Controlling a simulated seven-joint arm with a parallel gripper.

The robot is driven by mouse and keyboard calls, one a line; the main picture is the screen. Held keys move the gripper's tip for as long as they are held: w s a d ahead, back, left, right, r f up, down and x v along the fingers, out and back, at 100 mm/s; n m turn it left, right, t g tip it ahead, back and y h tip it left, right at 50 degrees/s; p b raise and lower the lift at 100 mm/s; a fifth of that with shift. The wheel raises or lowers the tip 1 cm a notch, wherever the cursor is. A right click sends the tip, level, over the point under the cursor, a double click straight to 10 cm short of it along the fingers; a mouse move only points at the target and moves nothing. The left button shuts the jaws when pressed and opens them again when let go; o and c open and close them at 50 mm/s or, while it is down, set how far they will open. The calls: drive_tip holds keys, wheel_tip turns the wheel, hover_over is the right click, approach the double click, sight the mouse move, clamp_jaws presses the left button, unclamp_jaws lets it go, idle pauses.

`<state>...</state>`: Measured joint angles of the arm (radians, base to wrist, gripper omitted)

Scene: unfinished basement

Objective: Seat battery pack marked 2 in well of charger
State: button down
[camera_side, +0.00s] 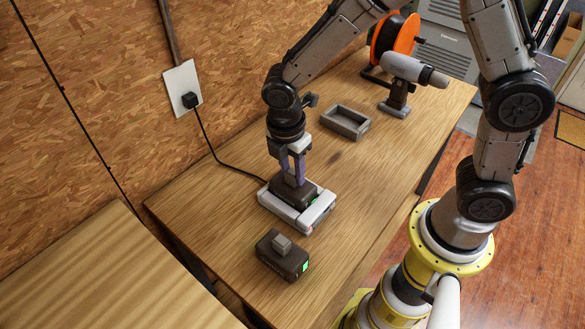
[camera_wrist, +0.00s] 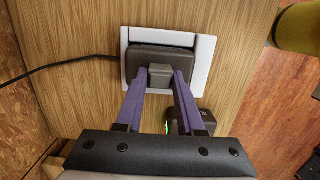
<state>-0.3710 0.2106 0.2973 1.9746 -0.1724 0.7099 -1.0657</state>
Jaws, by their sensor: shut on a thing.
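The white charger (camera_side: 309,219) lies on the wooden bench, and it also shows in the wrist view (camera_wrist: 205,55). A dark battery pack (camera_side: 283,190) is at the charger's well, inside its white rim as seen in the wrist view (camera_wrist: 142,55). I cannot tell whether it is fully down. My gripper (camera_side: 293,176) points down with purple fingers shut on this pack's grey top block (camera_wrist: 161,76). A second dark battery pack (camera_side: 278,258) with a grey block and green patch stands apart, nearer the camera. No number is legible on either pack.
A black cord runs from the charger to a wall outlet (camera_side: 183,88). A grey open tray (camera_side: 345,122), a tool on a stand (camera_side: 397,95) and an orange reel (camera_side: 398,37) stand farther back. The bench between charger and tray is clear.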

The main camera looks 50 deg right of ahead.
sight(288, 187)
drive_tip(key=c, duration=0.5)
unclamp_jaws()
drive_tip(key=shift+f, duration=0.1)
wheel_tip(288, 187, up, 12)
drive_tip(key=a, duration=0.1)
drive_tip(key=s+d+r+m+t, duration=0.2)
drive_tip(key=s+d+m, duration=0.1)
drive_tip(key=s+m, duration=0.2)
drive_tip(key=s+d+r+m+t+y, duration=0.1)
drive_tip(key=s+d+m, duration=0.3)
drive_tip(key=s+m, duration=0.2)
drive_tip(key=s+d+r+m+t, duration=0.2)
drive_tip(key=s+d+m, duration=0.2)
drive_tip(key=m, duration=0.3)
drive_tip(key=shift+s+d+r+t, duration=0.1)
drive_tip(key=shift+s+r+t, duration=0.2)
drive_tip(key=shift+s, duration=0.5)
